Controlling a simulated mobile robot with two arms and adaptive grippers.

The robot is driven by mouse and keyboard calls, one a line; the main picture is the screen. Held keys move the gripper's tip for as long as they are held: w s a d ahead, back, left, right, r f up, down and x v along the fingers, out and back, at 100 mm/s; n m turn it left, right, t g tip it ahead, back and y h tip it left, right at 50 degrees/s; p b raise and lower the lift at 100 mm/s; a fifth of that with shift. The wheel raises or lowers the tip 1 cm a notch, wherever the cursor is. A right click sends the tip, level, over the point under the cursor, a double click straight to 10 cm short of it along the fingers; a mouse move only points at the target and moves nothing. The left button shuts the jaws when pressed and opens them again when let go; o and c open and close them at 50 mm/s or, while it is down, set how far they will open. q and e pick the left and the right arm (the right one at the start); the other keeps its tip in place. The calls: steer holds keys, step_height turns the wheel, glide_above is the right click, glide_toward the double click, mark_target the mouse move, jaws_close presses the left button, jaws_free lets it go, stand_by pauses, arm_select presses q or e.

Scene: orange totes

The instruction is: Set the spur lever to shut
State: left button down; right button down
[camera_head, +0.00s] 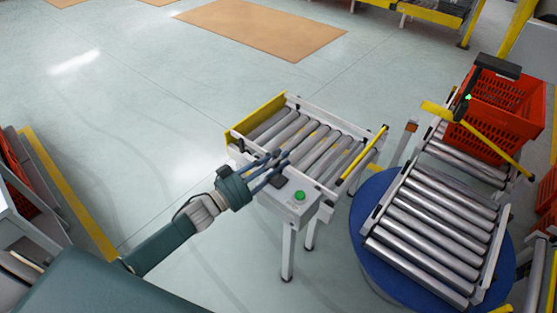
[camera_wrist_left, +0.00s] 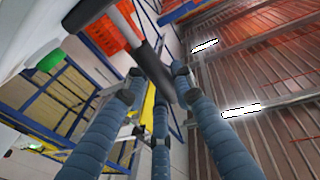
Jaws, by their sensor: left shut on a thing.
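The spur lever shows in the left wrist view as a dark grip (camera_wrist_left: 154,72) on a pale rod, between my blue-grey fingers. My left gripper (camera_wrist_left: 160,95) is shut on this grip. In the head view my left gripper (camera_head: 277,168) is at the near side of the short spur conveyor (camera_head: 322,147), beside a grey control box (camera_head: 290,207) with a green button (camera_head: 299,196). The fingers hide most of the lever there, and I cannot tell its setting. The green button (camera_wrist_left: 50,60) also shows in the wrist view. My right gripper is not in view.
A blue turntable (camera_head: 385,285) with a roller section stands right of the spur. A red-orange tote (camera_head: 499,112) stands on rollers behind it, near a yellow bar (camera_head: 490,143). A yellow bar (camera_head: 364,153) crosses the spur's right end. The floor left of the spur is clear.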

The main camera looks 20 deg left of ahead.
arm_select(q)
steer(key=c, duration=1.4)
jaws_free()
steer(key=shift+s+a, duration=0.1)
steer(key=v, duration=1.2)
steer(key=shift+f, duration=0.1)
